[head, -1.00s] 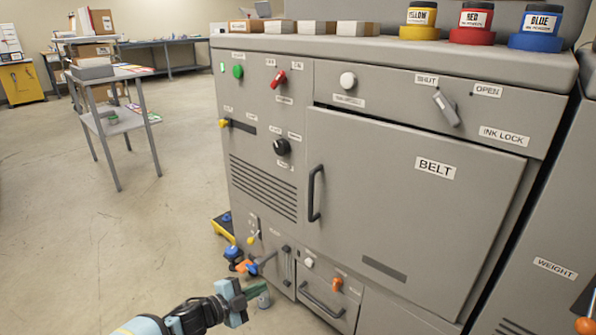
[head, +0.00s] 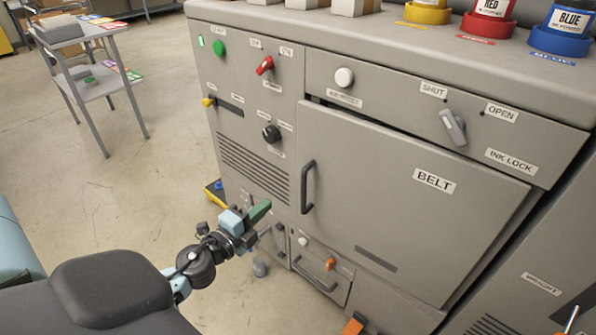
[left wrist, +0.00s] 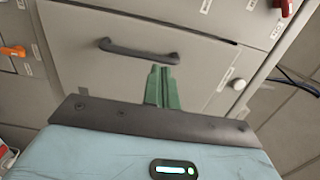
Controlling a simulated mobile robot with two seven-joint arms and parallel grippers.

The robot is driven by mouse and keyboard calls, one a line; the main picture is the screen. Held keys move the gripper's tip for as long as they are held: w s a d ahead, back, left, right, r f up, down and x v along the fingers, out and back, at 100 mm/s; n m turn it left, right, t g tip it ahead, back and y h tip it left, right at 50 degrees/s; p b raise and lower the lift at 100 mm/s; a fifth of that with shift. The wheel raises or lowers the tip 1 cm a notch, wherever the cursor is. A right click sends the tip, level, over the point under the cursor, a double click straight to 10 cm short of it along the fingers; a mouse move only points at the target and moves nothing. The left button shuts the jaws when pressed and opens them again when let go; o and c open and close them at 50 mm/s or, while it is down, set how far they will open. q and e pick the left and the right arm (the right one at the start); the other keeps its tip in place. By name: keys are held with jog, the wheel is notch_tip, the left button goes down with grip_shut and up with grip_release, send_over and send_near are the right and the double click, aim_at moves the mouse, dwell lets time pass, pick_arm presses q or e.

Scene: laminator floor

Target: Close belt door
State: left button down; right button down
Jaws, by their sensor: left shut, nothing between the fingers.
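The belt door (head: 400,200) is the large grey panel labelled BELT on the front of the machine. A dark gap shows along its top edge, widest at the left, so it stands slightly ajar. Its dark bar handle (head: 307,187) is upright near the left edge. The handle also shows in the left wrist view (left wrist: 140,52). My left gripper (head: 262,210), with green fingers, is shut and empty, in front of the machine left of the handle and a little below it. In the left wrist view its fingertips (left wrist: 161,72) appear just by the handle; contact cannot be told. My right gripper is out of view.
Above the door are a white knob (head: 344,77) and the ink lock lever (head: 453,127). A small drawer (head: 320,270) with a handle lies below. Ink jars, including a blue one (head: 568,30), stand on top. A grey side table (head: 90,75) stands at left on open floor.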

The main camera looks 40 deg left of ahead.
pick_arm(q)
jog(key=w, duration=0.1)
send_near(298, 178)
jog(key=w+r, duration=0.1)
jog(key=w, duration=0.1)
jog(key=w+d+r, duration=0.1)
jog(key=w, duration=0.1)
jog(key=w+d+r, duration=0.1)
jog(key=w, duration=0.2)
jog(key=shift+d+r, duration=0.15)
jog(key=shift+r, duration=0.15)
jog(key=shift+s, duration=0.1)
